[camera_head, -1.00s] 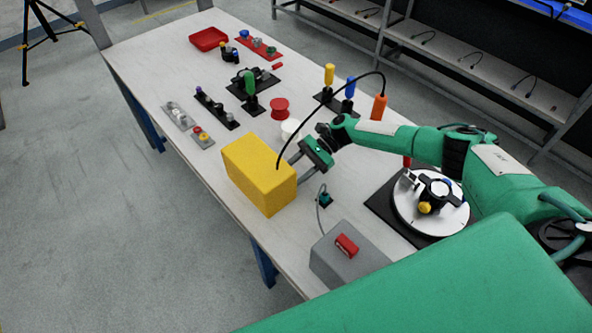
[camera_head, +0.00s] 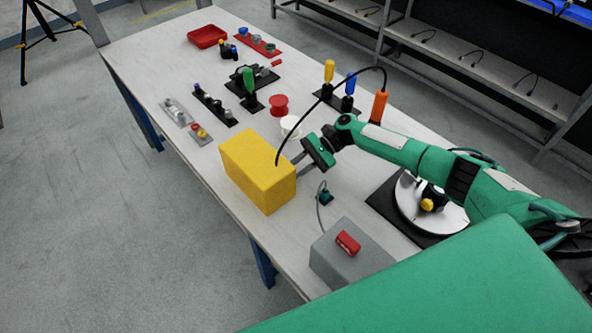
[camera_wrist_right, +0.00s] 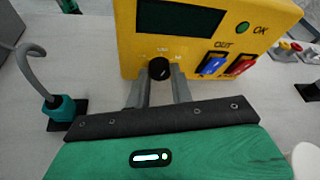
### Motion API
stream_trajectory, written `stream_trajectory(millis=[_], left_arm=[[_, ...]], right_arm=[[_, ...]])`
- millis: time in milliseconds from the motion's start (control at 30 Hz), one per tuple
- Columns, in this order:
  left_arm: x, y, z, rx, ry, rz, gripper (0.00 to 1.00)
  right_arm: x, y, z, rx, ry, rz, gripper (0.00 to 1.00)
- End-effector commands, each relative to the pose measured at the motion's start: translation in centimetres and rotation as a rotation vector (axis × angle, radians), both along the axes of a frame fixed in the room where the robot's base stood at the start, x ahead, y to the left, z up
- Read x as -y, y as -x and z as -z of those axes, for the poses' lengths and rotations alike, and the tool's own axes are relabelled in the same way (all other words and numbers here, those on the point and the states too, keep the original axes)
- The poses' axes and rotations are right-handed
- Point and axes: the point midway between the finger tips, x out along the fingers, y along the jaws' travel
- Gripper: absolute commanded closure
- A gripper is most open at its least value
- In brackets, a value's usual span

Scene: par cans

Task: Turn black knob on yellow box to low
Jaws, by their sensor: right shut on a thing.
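The yellow box (camera_head: 257,172) stands on the table in the head view, its knob side turned away from that camera. The black knob (camera_wrist_right: 159,68) sits low on this face, with a pale pointer line. My right gripper (camera_wrist_right: 162,74) has its two fingers closed on the sides of the black knob. In the head view my right gripper (camera_head: 300,168) is at the right side of the box. My left gripper is not in view.
A white turntable (camera_head: 410,205) sits under my right arm. A white spool (camera_head: 290,125) stands close behind the gripper.

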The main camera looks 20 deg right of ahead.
Motion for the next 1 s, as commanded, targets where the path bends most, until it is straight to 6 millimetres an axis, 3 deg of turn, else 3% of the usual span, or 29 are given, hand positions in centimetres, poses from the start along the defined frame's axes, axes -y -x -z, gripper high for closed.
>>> stream_trajectory(millis=[167,433,867,900,1000], left_arm=[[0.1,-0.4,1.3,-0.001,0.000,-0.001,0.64],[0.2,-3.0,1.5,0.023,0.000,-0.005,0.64],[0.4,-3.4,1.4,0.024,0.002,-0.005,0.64],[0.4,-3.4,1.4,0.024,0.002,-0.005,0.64],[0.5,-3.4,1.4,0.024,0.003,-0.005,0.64]], right_arm=[[-0.2,0.3,0.5,0.111,-0.045,-0.001,1.00],[-0.1,0.3,0.5,0.266,-0.099,-0.001,1.00],[0.0,0.3,0.2,0.296,-0.107,-0.001,1.00],[0.0,0.3,0.2,0.296,-0.107,-0.001,0.70],[0.0,0.3,0.2,0.295,-0.106,0.000,0.56]])
